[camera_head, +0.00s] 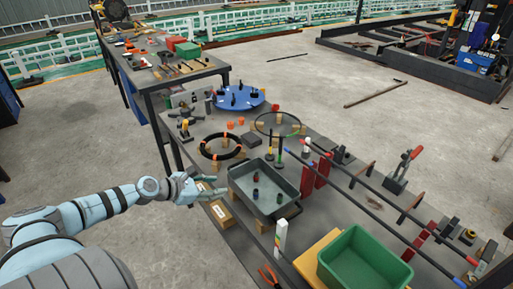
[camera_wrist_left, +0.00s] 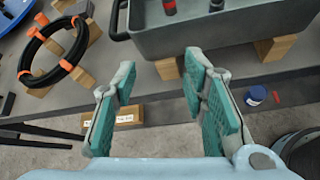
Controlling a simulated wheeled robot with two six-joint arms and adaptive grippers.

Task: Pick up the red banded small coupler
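A dark coupler with a red band (camera_wrist_left: 169,6) shows at the top edge of the left wrist view, inside a grey tray (camera_wrist_left: 240,35). A second dark coupler (camera_wrist_left: 215,4) is beside it. In the head view the grey tray (camera_head: 262,212) holds several small dark pieces, one reddish (camera_head: 255,177), too small to tell apart surely. My left gripper (camera_head: 212,186) is just left of the tray, outside its wall. In the wrist view its teal-padded fingers (camera_wrist_left: 160,78) are apart with nothing between them. My right gripper is not in view.
A black ring with orange clips (camera_head: 222,146) lies behind the gripper on wooden blocks. A green bin (camera_head: 365,262) stands front right. A blue round stand (camera_head: 238,97) is farther back. Long bars (camera_head: 385,197) cross the table's right side. The tray rests on wooden blocks (camera_wrist_left: 277,47).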

